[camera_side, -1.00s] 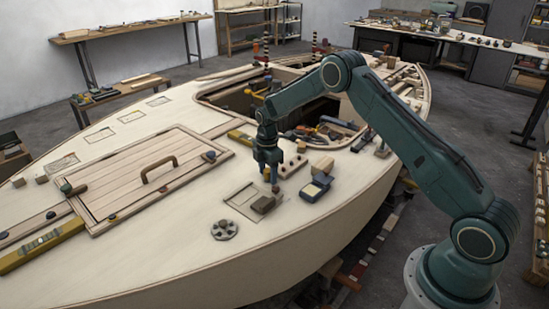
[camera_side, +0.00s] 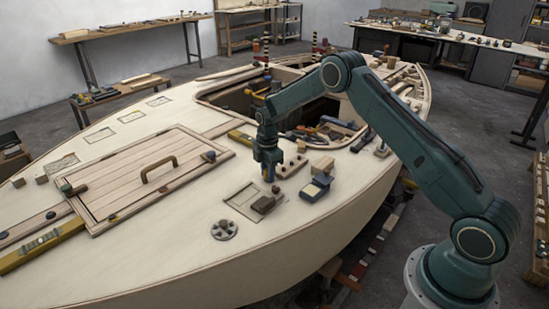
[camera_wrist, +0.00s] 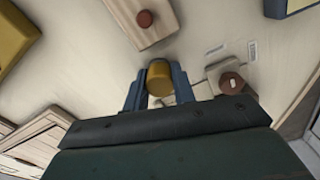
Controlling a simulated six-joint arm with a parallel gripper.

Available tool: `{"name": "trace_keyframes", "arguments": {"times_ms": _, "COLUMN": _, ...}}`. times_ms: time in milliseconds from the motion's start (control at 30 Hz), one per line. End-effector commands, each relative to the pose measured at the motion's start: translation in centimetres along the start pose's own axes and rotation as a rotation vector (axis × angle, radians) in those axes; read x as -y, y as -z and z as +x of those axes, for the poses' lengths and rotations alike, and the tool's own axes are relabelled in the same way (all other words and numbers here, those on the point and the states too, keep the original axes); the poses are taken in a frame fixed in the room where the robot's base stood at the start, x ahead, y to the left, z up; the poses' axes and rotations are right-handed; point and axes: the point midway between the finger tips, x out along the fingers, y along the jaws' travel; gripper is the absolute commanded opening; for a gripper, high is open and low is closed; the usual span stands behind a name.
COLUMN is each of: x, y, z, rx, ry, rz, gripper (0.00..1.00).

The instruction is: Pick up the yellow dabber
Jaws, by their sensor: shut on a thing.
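The yellow dabber (camera_wrist: 160,77) shows in the wrist view as a short round yellow end between the two blue fingers of my gripper (camera_wrist: 160,90). The fingers are shut on it from both sides. Its lower part is hidden behind my gripper's body. In the side view my gripper (camera_side: 268,176) points down, close above the pale deck, left of the wooden block with pegs. The dabber cannot be made out clearly there, and I cannot tell whether it touches the deck.
A wooden block with dark pegs (camera_side: 291,166) stands close by. A blue box with a tan top (camera_side: 316,187) is to the right. A brown block (camera_side: 263,204) lies nearer the camera. A handled hatch (camera_side: 160,174) lies left. The deck near the round knobbed disc (camera_side: 224,230) is mostly clear.

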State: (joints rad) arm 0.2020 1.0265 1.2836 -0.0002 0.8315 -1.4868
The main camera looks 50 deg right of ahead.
Motion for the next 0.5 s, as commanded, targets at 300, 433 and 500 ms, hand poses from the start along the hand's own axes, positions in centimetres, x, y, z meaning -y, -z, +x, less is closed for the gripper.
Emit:
{"name": "trace_keyframes", "arguments": {"times_ms": 300, "x": -0.1, "y": 0.0, "z": -1.4, "rx": 0.0, "ry": -0.002, "rz": 0.0, "gripper": 0.04}}
{"name": "trace_keyframes", "arguments": {"times_ms": 433, "x": -0.1, "y": 0.0, "z": -3.0, "rx": 0.0, "ry": -0.004, "rz": 0.0, "gripper": 0.04}}
{"name": "trace_keyframes", "arguments": {"times_ms": 500, "x": -0.1, "y": 0.0, "z": -4.0, "rx": 0.0, "ry": -0.003, "rz": 0.0, "gripper": 0.04}}
